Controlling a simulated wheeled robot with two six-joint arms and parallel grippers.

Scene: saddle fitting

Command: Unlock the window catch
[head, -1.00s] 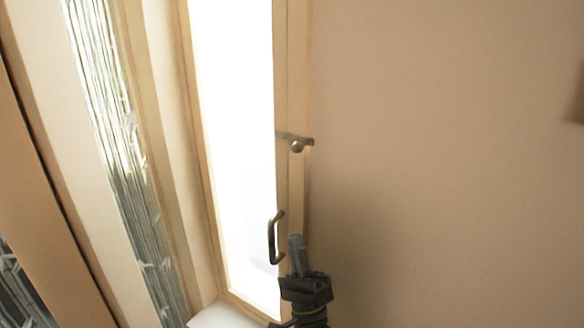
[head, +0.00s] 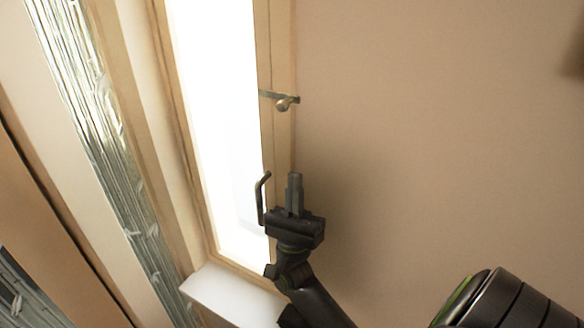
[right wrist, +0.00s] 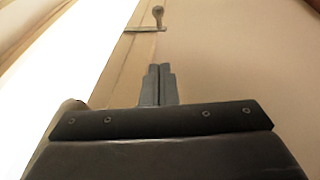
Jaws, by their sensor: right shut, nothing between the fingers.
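The window catch (head: 282,100) is a small metal bar with a round knob, fixed across the right side of the wooden window frame. In the right wrist view the catch (right wrist: 147,28) is ahead of the fingers, with its knob sticking up from the bar. My right gripper (head: 294,176) is shut and empty, its fingers pointing up in the head view, below the catch and apart from it. The fingers also show in the right wrist view (right wrist: 158,70). The window handle (head: 261,198) is just left of my right gripper. My left gripper is not in view.
The bright window pane (head: 215,110) fills the area left of the frame. A white sill (head: 232,294) juts out at its foot. A bare beige wall (head: 430,130) lies to the right. A patterned curtain (head: 90,130) hangs at the left.

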